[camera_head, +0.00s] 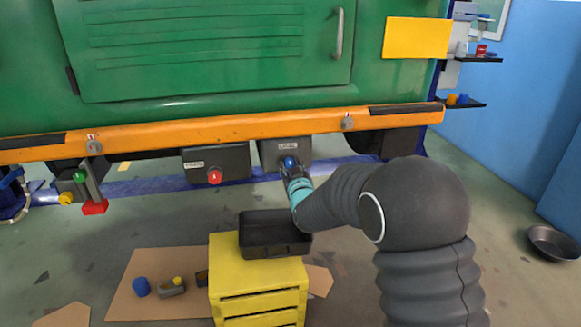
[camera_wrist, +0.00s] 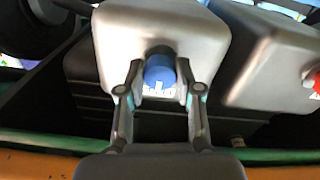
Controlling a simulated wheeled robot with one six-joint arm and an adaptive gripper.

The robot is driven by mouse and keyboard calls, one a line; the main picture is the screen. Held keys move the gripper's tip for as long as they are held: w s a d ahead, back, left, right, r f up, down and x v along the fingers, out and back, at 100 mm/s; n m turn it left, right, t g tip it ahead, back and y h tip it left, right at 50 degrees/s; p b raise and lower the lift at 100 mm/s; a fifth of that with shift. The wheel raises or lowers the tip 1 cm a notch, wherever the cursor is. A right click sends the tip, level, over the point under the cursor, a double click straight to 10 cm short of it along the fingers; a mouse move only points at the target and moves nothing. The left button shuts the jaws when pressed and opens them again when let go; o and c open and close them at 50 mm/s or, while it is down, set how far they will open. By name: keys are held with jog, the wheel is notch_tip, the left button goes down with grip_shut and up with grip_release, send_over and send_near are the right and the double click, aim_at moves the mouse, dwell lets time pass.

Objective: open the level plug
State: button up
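The blue level plug (camera_head: 289,162) sits on the front of a grey box (camera_head: 272,150) under the orange beam. A small label, too small to read surely, is above it. In the wrist view the blue plug (camera_wrist: 160,70) sticks out from the grey box (camera_wrist: 115,40). My gripper (camera_head: 291,172) is at the plug. In the wrist view my gripper's fingers (camera_wrist: 161,75) lie on both sides of the plug, close against it, and appear shut on it. The plug's lower part is partly hidden between the fingers.
A second grey box (camera_head: 232,160) with a red plug (camera_head: 214,177) is to the left. A black tray (camera_head: 272,250) rests on a yellow stool (camera_head: 258,285) below. Loose parts lie on cardboard (camera_head: 125,300). The orange beam (camera_head: 230,129) runs above.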

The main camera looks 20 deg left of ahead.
grip_shut()
